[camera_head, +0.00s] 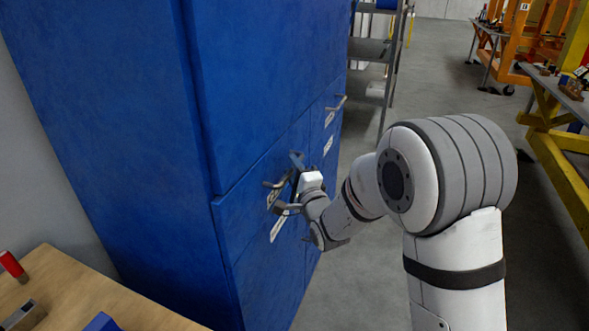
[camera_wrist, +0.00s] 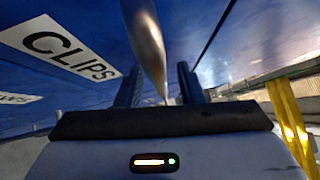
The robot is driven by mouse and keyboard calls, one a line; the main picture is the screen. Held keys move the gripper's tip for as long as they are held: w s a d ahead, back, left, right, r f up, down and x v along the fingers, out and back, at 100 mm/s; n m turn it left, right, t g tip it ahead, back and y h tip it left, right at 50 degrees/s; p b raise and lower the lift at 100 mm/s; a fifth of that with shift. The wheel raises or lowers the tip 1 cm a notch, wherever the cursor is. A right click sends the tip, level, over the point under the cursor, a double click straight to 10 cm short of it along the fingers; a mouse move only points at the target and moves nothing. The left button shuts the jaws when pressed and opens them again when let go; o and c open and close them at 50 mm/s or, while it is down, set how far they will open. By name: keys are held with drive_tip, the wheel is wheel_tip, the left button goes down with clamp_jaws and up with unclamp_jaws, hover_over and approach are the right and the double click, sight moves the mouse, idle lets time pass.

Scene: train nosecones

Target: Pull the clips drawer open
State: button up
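The clips drawer is part of a tall blue cabinet (camera_head: 110,110). In the wrist view a white label (camera_wrist: 65,53) reads CLIPS on its blue front. A grey metal handle (camera_wrist: 150,50) runs between the two dark fingers of my gripper (camera_wrist: 160,85). In the head view my gripper (camera_head: 291,185) is at the cabinet front and covers part of the handle and labels. The drawer fronts look flush.
Another drawer handle (camera_head: 337,103) sticks out farther along the cabinet front. A wooden table (camera_head: 85,295) with small objects is at the lower left. Metal shelving (camera_head: 370,50) stands behind the cabinet. A yellow-framed workbench (camera_head: 555,150) is at the right. Grey floor (camera_head: 450,85) is clear between.

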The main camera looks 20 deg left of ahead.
clamp_jaws()
idle(0.4)
